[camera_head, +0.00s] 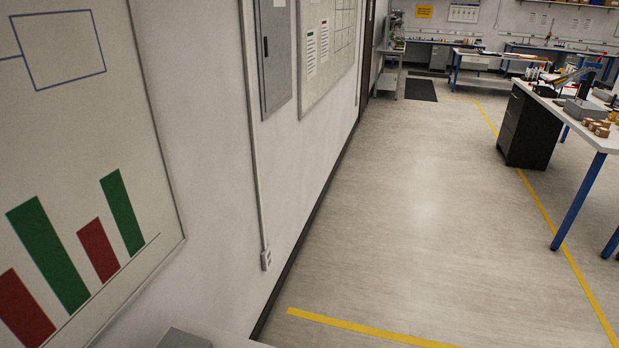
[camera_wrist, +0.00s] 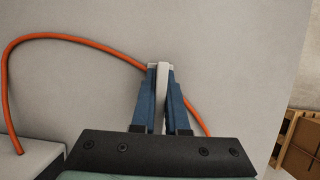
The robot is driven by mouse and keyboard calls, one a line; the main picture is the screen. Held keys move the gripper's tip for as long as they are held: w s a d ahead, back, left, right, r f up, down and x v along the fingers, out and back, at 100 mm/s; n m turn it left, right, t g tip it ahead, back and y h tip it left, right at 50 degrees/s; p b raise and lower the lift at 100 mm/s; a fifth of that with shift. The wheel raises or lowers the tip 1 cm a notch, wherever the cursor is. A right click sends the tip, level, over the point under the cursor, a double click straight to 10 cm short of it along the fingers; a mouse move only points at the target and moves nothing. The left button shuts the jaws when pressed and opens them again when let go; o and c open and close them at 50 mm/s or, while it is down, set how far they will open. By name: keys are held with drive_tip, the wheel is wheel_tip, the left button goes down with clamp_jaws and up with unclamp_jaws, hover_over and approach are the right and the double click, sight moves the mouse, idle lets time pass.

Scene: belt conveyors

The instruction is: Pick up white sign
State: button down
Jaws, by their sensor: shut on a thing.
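My gripper (camera_wrist: 160,70) shows in the wrist view, with two blue fingers rising from a dark mount. It is shut on a thin white thing, which I take to be the white sign (camera_wrist: 162,95), seen edge-on between the fingers. Its faces are hidden from this angle, so any print on it does not show. A pale plain surface fills the view behind the fingers. Neither my gripper nor the held sign shows in the head view.
An orange cable (camera_wrist: 75,37) arches behind my gripper, one end at a pale block (camera_wrist: 30,160). A wooden crate or pallet (camera_wrist: 285,135) is at right. The head view shows a chart board (camera_head: 120,40) on the left wall, open floor (camera_head: 420,210), and a workbench (camera_head: 570,110) at right.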

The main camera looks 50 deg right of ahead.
drive_tip(key=shift+r, duration=0.1)
wheel_tip(320, 180, up, 10)
drive_tip(key=shift+f, duration=0.2)
drive_tip(key=shift+w+r, duration=0.1)
drive_tip(key=shift+r, duration=0.1)
